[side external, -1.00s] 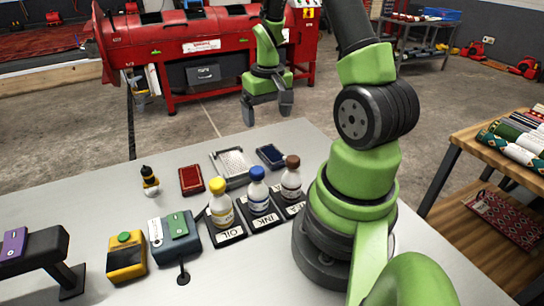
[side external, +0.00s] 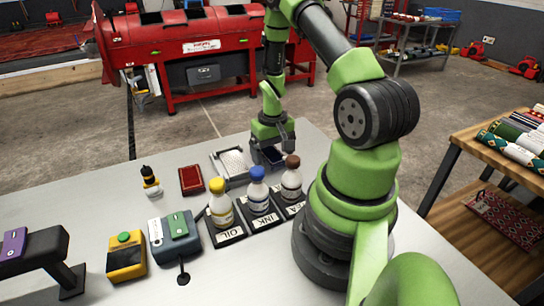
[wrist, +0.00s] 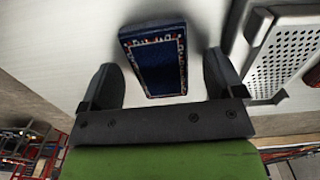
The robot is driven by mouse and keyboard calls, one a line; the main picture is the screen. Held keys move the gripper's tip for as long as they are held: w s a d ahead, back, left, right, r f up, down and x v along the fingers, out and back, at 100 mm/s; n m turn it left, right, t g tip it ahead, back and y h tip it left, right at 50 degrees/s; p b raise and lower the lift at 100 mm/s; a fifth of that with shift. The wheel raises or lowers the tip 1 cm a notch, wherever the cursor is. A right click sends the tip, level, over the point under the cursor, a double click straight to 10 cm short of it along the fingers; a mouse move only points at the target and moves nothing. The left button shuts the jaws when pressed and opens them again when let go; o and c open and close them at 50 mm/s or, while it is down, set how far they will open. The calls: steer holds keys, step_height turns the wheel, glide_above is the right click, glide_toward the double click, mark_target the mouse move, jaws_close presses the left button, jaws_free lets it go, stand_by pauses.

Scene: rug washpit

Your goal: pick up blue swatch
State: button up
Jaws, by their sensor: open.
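The blue swatch (wrist: 156,62) is a small dark blue rectangle with a patterned border, lying on the pale table. In the wrist view it shows between and beyond the two fingers of my gripper (wrist: 164,88), which are spread open and hold nothing. In the side external view my gripper (side external: 271,158) is low over the swatch (side external: 272,155), which is partly hidden behind the fingers. I cannot tell whether a finger touches it.
A grey perforated tray (wrist: 285,52) lies close beside one finger. Yellow-, blue- and brown-capped bottles (side external: 258,192) stand in labelled holders near my gripper. A red swatch (side external: 191,180) lies to the left. The table's far edge is just behind.

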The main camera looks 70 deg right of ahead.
steer(key=shift+f, duration=0.15)
steer(key=c, duration=1)
